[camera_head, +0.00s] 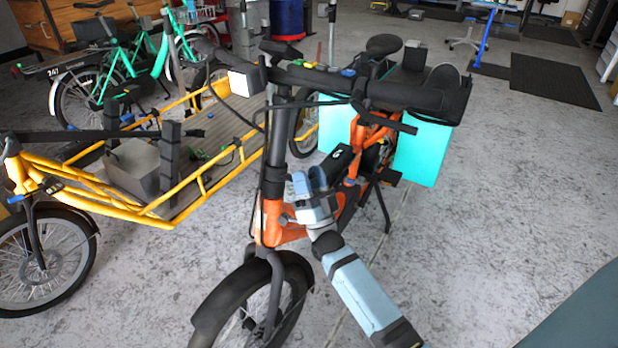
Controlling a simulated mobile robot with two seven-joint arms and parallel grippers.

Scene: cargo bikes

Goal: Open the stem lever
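The orange bike (268,222) stands upright in the middle, its front wheel toward me. Its black stem (276,145) rises to the handlebar (340,85). Dark fittings and cables run along the stem; I cannot clearly pick out the stem lever among them. My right gripper (308,180), pale blue-grey, is just right of the lower stem, above the orange frame. Its fingertips point up toward the stem. I see nothing held between them, but how far apart they are is unclear. I cannot tell whether it touches the bike. My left gripper is out of view.
A yellow cargo bike (190,190) with a long bed stands close on the left. Green bikes (115,65) are behind it. Turquoise panniers (422,153) hang at the orange bike's rear. The grey floor (500,200) to the right is clear.

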